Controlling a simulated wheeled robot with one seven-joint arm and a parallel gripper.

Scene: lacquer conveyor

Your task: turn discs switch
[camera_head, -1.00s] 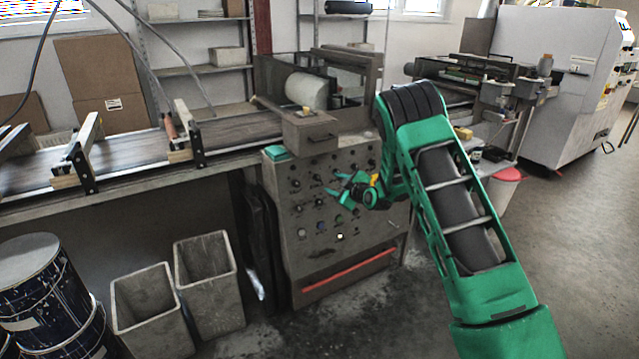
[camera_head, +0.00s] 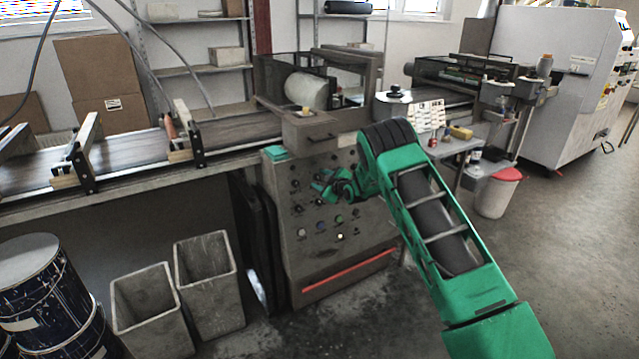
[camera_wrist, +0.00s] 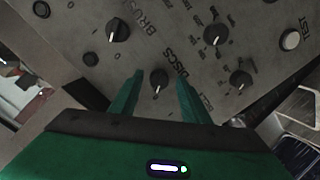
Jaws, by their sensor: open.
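The control panel (camera_head: 290,222) stands below the conveyor with several knobs and buttons on its grey face. In the wrist view, the discs switch (camera_wrist: 159,78) is a black rotary knob with a pale pointer line, beside the printed word DISCS. My gripper (camera_wrist: 157,84) is open there, one green finger on each side of that knob in the picture. I cannot tell whether the fingers touch it. In the head view my gripper (camera_head: 320,188) is at the upper middle of the panel and covers part of it; the discs switch cannot be made out there.
In the wrist view, other knobs lie close by: one upper left (camera_wrist: 117,30), one upper right (camera_wrist: 217,34) and one right (camera_wrist: 241,79). A white round button (camera_wrist: 290,40) is at the right. Two grey bins (camera_head: 208,285) stand left of the panel.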

